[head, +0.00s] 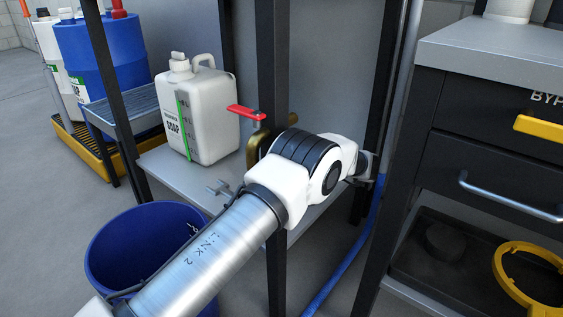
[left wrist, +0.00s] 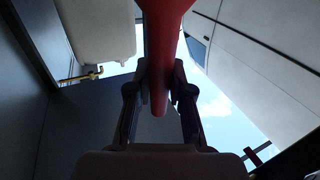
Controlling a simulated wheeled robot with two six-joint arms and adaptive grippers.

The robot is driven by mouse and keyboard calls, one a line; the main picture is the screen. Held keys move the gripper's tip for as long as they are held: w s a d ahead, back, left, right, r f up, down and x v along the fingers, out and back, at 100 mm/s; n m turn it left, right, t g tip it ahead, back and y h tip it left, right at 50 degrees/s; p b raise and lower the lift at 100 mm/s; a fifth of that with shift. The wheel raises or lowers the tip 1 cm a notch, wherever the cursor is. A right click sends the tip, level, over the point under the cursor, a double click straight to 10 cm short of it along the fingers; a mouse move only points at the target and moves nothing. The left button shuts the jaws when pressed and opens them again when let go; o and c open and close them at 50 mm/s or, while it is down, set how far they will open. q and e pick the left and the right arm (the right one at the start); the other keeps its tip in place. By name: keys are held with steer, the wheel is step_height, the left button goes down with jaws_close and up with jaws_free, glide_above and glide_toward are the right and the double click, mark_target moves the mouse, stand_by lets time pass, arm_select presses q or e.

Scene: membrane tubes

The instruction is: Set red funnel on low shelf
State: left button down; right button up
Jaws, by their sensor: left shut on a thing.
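The red funnel (left wrist: 163,50) shows in the left wrist view as a tapering red body with its narrow spout end between my fingers. My left gripper (left wrist: 159,92) is shut on this spout. In the head view the gripper and funnel are hidden behind my arm. The low shelf (head: 210,184) is a grey surface between dark posts in the head view. A white soap jug (head: 207,125) stands upright on it. My left arm reaches across the front of the shelf. My right gripper is in neither view.
A brass valve with a red handle (head: 246,113) is beside the jug. A dark post (head: 271,60) stands near my arm. A blue bin (head: 133,250) stands on the floor in front. A drawer cabinet (head: 485,150) is at the right, with a blue hose (head: 345,262) left of it.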

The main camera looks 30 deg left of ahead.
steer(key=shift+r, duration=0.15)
arm_select(q)
steer(key=c, duration=1.1)
jaws_free()
steer(key=shift+o, duration=0.2)
steer(key=shift+r, duration=0.1)
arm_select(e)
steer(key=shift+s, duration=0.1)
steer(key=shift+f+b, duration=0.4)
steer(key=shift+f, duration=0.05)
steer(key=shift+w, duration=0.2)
arm_select(q)
steer(key=v, duration=0.7)
steer(key=shift+d, duration=0.2)
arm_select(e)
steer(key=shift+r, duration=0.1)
